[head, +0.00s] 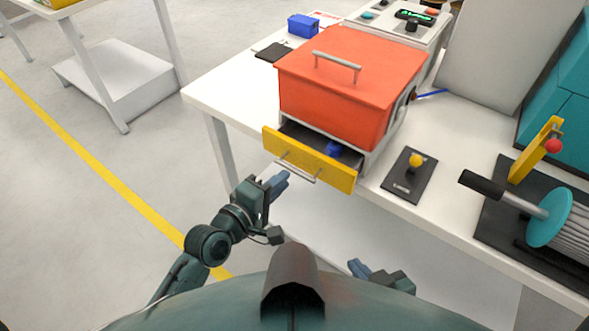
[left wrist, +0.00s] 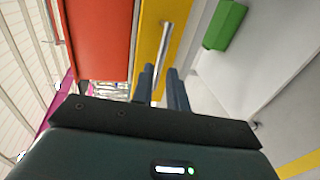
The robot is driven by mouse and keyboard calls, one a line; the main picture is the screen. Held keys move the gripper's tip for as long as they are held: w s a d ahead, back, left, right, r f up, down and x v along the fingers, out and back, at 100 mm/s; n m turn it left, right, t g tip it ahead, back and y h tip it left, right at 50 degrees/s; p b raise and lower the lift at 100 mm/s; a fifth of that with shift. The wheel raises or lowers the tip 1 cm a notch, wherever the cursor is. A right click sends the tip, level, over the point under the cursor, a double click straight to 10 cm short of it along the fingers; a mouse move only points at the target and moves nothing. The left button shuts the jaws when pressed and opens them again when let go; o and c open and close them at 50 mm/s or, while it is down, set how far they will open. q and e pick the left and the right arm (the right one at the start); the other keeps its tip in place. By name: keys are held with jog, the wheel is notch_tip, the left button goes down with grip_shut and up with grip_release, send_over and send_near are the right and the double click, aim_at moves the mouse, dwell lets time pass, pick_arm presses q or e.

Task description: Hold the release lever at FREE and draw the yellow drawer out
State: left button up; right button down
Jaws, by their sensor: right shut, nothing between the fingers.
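The yellow drawer (head: 308,160) is partly out of the orange-red cabinet (head: 335,90), with a blue object (head: 334,148) inside. Its silver bar handle (head: 298,168) is on the front and shows in the left wrist view (left wrist: 163,50). My left gripper (head: 284,180) is just in front of the handle. In the left wrist view its fingers (left wrist: 163,82) are apart, with the bar lined up between them; contact cannot be told. A yellow-knobbed lever (head: 416,160) stands on a dark plate (head: 402,187); its label is unreadable. My right gripper (head: 357,268) is shut and empty, low and away from the lever.
A cable reel (head: 560,220) with a black-handled crank (head: 483,185) stands on the right of the white table (head: 235,95). A blue box (head: 303,26) and a control panel (head: 405,20) are behind the cabinet.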

aim_at(295, 169)
pick_arm(q)
jog(key=x, duration=0.6)
jog(key=shift+s, duration=0.1)
jog(key=shift+c, duration=0.2)
grip_shut()
